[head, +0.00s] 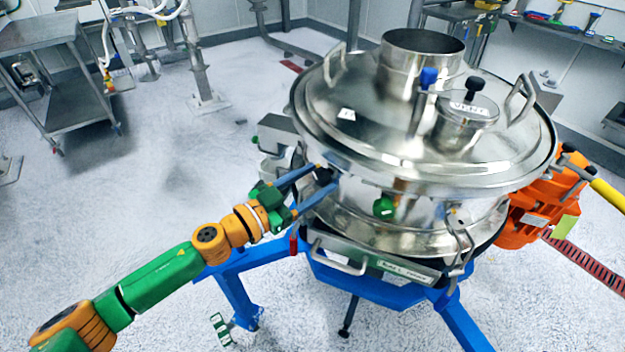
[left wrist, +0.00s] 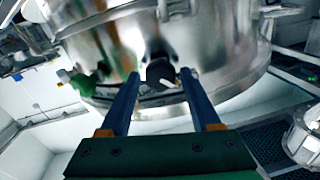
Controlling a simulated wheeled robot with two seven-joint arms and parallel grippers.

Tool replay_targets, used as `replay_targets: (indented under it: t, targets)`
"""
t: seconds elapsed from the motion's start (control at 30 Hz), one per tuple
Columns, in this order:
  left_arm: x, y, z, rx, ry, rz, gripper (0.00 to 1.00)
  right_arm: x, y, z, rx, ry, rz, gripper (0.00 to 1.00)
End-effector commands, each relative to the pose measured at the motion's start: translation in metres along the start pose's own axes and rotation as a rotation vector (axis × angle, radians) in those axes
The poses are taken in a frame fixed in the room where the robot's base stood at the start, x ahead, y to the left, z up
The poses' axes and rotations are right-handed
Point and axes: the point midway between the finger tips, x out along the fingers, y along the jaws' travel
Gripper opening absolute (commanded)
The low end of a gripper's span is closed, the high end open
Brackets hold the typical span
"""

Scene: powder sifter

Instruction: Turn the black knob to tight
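The black knob (head: 323,174) sits on the left side of the steel sifter (head: 350,185), below the lid rim. In the left wrist view the black knob (left wrist: 160,71) shows end-on with a pale pointer mark slanting down to the right. My left gripper (head: 320,181) is at the knob, with one blue finger on each side of it. In the left wrist view the fingertips (left wrist: 160,76) stand apart, with a narrow gap visible between each tip and the knob. It is open and holds nothing. The right gripper is out of view.
A green knob (head: 384,207) is on the sifter's front, right of the black knob. A blue stand (head: 375,288) carries the sifter, with an orange unit (head: 535,210) at right. A steel cart (head: 75,100) stands at back left. The floor at left is clear.

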Motion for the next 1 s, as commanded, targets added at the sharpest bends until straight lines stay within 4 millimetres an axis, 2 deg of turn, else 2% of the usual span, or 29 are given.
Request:
replay_targets:
  t: [0.03, 0.2, 0.57, 1.0]
  targets:
    - [0.000, 0.000, 0.000, 0.000, 0.000, 0.000, 0.47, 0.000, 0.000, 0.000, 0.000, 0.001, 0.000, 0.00]
    - [0.000, 0.000, 0.000, 0.000, 0.000, 0.000, 0.01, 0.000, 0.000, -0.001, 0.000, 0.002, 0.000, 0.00]
    - [0.000, 0.000, 0.000, 0.053, -0.001, 0.000, 0.00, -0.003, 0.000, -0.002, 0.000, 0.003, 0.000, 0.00]
    - [0.000, 0.000, -0.001, 0.408, -0.001, -0.001, 0.00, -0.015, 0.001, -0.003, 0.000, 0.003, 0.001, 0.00]
